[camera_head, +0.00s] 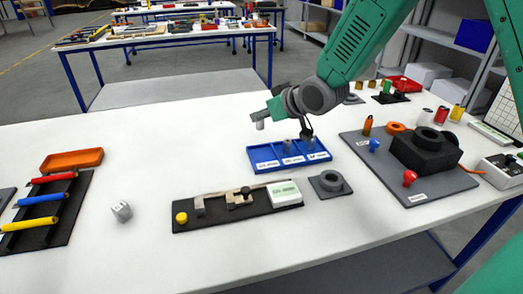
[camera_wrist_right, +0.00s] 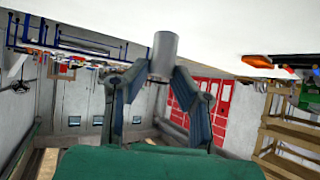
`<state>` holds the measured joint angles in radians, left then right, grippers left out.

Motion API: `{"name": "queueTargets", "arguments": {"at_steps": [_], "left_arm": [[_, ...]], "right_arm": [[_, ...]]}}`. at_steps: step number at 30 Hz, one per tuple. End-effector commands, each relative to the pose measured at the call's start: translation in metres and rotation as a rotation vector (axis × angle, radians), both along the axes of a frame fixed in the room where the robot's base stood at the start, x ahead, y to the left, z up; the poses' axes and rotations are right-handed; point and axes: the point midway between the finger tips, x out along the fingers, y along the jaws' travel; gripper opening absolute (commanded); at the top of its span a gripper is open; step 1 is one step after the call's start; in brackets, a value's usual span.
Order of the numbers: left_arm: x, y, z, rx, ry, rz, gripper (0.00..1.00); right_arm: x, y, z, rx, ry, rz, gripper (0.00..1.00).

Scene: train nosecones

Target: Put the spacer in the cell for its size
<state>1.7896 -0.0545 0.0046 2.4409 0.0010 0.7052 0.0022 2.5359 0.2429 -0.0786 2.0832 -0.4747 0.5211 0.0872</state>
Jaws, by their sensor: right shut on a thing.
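My right gripper (camera_head: 268,108) reaches in from the upper right and is shut on the spacer (camera_head: 261,124), a short plain grey cylinder. The spacer hangs from the fingertips, above the table and behind the left part of the blue tray (camera_head: 268,164). In the right wrist view the fingers (camera_wrist_right: 165,75) close on both sides of the spacer (camera_wrist_right: 164,47). The blue tray has a row of three cells with white labels too small to read. Small grey pieces show at the middle and right cells, partly confused with the dark wrist parts above. My left gripper is out of view.
A dark fixture board (camera_head: 235,216) lies in front of the tray, with a black ring block (camera_head: 330,184) beside it. A grey board (camera_head: 440,190) with a black block stands right.

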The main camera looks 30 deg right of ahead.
Motion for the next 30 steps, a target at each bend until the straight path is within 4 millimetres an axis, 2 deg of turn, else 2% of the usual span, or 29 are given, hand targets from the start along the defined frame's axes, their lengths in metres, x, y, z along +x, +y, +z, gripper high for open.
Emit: {"name": "queueTargets", "arguments": {"at_steps": [2,4,9,17,22,24,30], "left_arm": [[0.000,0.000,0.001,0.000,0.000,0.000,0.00],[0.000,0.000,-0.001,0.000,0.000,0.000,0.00],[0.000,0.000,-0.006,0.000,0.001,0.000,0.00],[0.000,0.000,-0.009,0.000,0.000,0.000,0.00],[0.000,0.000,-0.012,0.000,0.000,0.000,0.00],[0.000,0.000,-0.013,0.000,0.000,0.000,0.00],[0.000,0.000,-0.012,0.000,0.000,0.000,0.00]], "right_arm": [[0.003,-0.008,-0.002,0.000,0.003,-0.024,0.00],[0.004,-0.011,-0.013,0.001,0.006,-0.033,0.00],[0.004,-0.011,-0.046,0.001,0.007,-0.033,0.00],[0.003,-0.011,-0.067,0.001,0.003,-0.031,0.00],[0.003,-0.010,-0.093,0.001,0.006,-0.030,0.00],[0.003,-0.010,-0.098,0.002,0.003,-0.030,0.00],[0.003,-0.010,-0.097,0.002,0.002,-0.031,0.00]]}}
